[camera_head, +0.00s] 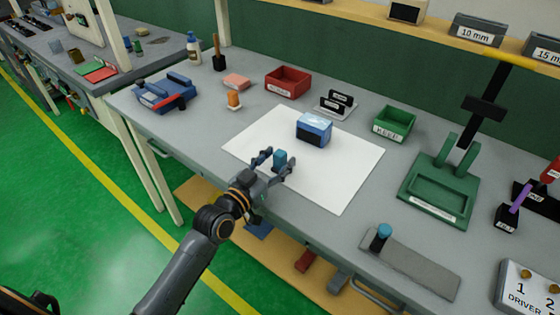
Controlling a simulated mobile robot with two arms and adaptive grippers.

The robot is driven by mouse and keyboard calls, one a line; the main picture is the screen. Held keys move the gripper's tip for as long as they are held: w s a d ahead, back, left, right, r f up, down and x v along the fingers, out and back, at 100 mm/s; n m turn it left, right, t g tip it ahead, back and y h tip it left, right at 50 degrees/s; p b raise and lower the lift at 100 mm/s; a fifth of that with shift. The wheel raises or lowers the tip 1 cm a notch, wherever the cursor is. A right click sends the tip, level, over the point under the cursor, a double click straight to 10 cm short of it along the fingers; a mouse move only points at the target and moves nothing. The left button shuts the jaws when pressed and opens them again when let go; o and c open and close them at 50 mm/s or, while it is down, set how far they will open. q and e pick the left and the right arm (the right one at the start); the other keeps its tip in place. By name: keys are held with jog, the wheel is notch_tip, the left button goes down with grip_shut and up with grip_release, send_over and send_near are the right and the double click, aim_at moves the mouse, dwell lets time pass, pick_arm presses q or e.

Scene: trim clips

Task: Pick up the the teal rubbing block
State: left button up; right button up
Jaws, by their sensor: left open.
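A small teal block (280,160) stands on the white sheet (340,185), near the sheet's left front part. My left gripper (277,162) reaches in from the lower left. Its fingers are open, one on each side of the teal block. I cannot tell whether either finger touches it. The block's lower part is partly hidden by the gripper. My right gripper is not in view.
A blue box (313,129) stands on the sheet just behind the gripper. A red bin (288,82), green bin (394,124) and green stand (438,190) lie farther around. A grey slab (412,266) with a teal-topped peg is at the front right. The sheet's right part is clear.

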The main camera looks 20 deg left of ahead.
aim_at(276, 170)
pick_arm(q)
grip_shut()
jog(key=shift+r, duration=0.15)
jog(key=shift+r, duration=0.3)
notch_tip(276, 170, up, 2)
jog(key=shift+r, duration=0.1)
jog(key=s+a+r+p, duration=0.2)
jog(key=s+r+p, duration=0.1)
jog(key=s+r, duration=0.7)
jog(key=s, duration=0.4)
